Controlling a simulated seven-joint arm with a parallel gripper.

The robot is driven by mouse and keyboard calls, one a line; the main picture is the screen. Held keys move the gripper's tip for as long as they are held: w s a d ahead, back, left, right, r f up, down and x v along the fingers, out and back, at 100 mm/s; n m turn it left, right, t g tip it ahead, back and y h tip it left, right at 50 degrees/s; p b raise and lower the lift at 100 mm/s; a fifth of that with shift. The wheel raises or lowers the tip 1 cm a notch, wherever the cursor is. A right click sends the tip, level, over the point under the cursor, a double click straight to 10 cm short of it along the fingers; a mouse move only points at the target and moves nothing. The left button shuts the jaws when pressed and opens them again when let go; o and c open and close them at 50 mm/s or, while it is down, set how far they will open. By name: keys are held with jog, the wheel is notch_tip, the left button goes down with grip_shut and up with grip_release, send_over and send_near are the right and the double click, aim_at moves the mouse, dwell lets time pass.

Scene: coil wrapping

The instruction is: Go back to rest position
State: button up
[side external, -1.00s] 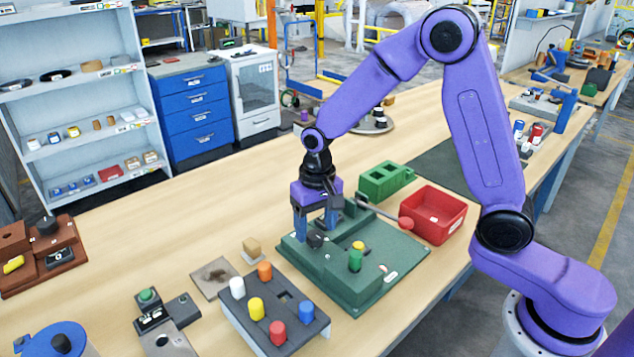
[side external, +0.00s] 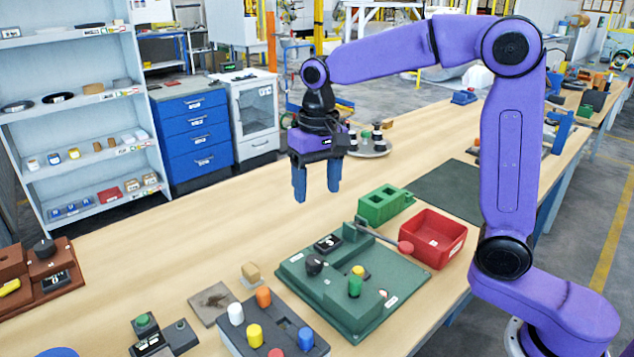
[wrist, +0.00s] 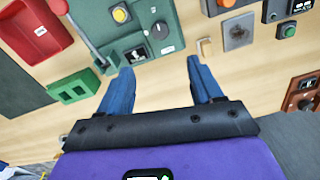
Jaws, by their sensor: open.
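My gripper (side external: 316,184) is open and empty, raised well above the bench with its two blue fingers pointing down. Its fingers also show in the wrist view (wrist: 165,80), spread apart with bare wood between them. The green coil-winding board (side external: 335,300) lies on the bench below and to the right of my gripper in the side view. Nothing is held between the fingers.
A red bin (side external: 440,232) and a green block with openings (side external: 384,205) stand behind the board. A dark block with coloured pegs (side external: 240,343) is at the front. A round tray (side external: 372,148) with small items is at the back.

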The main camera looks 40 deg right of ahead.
jog(key=shift+s, duration=0.1)
jog(key=s+d+f+n, duration=0.2)
jog(key=s+n, duration=0.3)
jog(key=s, duration=0.4)
jog(key=s+d+f+n, duration=0.2)
jog(key=s+n, duration=0.2)
jog(key=s, duration=0.5)
jog(key=s+d+f+n, duration=0.2)
jog(key=s+n, duration=0.3)
jog(key=s, duration=0.4)
jog(key=shift+s+d+f+n, duration=0.3)
jog(key=shift+s+d+f, duration=0.05)
jog(key=shift+f, duration=0.25)
